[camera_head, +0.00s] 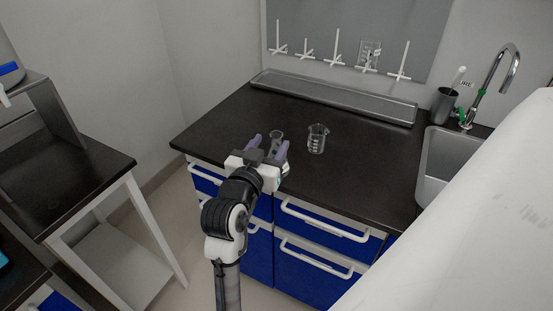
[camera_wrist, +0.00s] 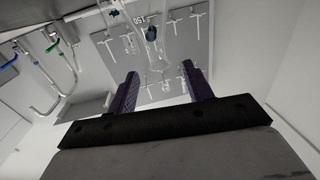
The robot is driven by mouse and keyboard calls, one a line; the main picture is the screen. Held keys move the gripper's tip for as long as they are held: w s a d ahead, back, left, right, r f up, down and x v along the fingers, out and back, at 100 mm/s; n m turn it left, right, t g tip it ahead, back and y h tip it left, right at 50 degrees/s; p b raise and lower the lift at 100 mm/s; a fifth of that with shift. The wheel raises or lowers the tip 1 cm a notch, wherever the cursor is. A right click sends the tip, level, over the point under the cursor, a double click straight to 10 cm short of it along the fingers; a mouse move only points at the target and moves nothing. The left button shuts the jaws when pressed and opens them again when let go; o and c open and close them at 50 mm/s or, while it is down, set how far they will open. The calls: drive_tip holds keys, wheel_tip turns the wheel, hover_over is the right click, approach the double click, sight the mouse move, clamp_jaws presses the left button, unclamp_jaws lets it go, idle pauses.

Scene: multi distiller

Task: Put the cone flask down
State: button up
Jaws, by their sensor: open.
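The clear glass cone flask (camera_head: 277,137) is at the dark counter's front edge, left of a glass beaker (camera_head: 317,138). My gripper (camera_head: 271,141) is at the flask with its two purple fingers apart, one on each side of it in the head view. In the wrist view, which is upside down, my gripper (camera_wrist: 160,70) is open. Clear marked glass (camera_wrist: 151,38), apparently the flask, shows beyond the fingertips. I cannot tell whether a finger touches it. The flask's lower part is partly hidden by my gripper in the head view.
The black counter (camera_head: 230,115) is bare to the left and behind. A metal tray (camera_head: 335,97) lies along the wall under a grey peg rack (camera_head: 350,30). A sink (camera_head: 447,160), a tap (camera_head: 497,75) and a dark cup (camera_head: 444,105) are at the right.

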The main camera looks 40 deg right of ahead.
sight(275, 139)
drive_tip(key=p+x, duration=0.1)
drive_tip(key=x, duration=0.3)
drive_tip(key=shift+f+p, duration=0.1)
drive_tip(key=shift+p, duration=0.2)
drive_tip(key=shift+w+d+f, duration=0.15)
drive_tip(key=shift+w+d, duration=0.05)
drive_tip(key=shift+d, duration=0.2)
clamp_jaws()
